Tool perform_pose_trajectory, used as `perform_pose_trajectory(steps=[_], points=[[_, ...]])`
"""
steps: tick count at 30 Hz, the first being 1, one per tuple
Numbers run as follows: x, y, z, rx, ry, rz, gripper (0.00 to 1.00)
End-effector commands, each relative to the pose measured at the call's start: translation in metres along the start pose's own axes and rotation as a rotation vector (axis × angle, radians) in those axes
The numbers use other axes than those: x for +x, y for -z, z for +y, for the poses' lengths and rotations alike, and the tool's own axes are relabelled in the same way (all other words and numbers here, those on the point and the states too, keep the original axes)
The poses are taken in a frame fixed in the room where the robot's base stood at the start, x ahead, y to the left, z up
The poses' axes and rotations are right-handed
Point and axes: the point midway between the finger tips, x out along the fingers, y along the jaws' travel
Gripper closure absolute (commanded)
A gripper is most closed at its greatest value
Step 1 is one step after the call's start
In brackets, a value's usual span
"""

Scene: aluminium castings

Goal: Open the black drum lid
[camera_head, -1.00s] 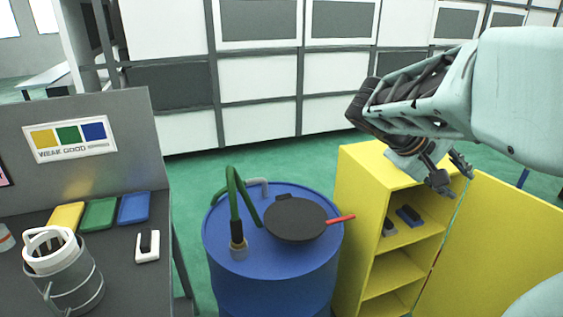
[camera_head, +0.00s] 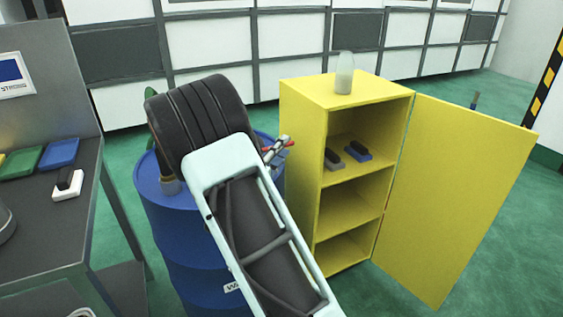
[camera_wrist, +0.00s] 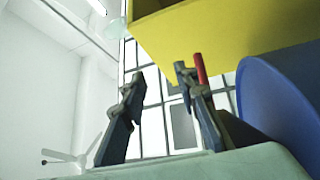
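The blue drum (camera_head: 165,215) stands left of the yellow cabinet in the head view, largely covered by my arm. The black lid on its top is hidden behind my arm. Only a bit of the lid's red handle (camera_head: 286,144) shows, close to my gripper (camera_head: 276,150). In the wrist view my gripper (camera_wrist: 157,73) has its two fingers wide apart with nothing between them. The red handle (camera_wrist: 201,68) shows beside the right finger; I cannot tell whether they touch. The drum's blue side (camera_wrist: 285,105) fills the right of that view.
The yellow cabinet (camera_head: 303,130) stands close right of the drum, its door (camera_head: 455,190) open. A pale bottle (camera_head: 344,75) is on top. A dark workbench (camera_head: 60,235) with coloured trays is at the left. Green floor is clear at the far right.

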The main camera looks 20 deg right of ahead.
Motion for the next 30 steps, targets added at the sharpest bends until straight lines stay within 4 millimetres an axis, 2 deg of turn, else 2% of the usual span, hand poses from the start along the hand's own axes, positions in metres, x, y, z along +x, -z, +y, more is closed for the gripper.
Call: perform_pose_trajectory(steps=[1,3,6,11,24,30], points=[[-0.007,0.006,-0.029,0.010,0.012,0.038,0.72],[-0.014,0.014,-0.047,0.031,0.023,0.078,0.72],[-0.018,0.020,-0.059,0.050,0.034,0.107,0.72],[-0.005,0.023,-0.061,0.058,0.036,0.112,0.72],[0.071,0.031,-0.063,0.055,0.035,0.111,0.72],[0.087,0.034,-0.063,0.054,0.036,0.112,0.72]])
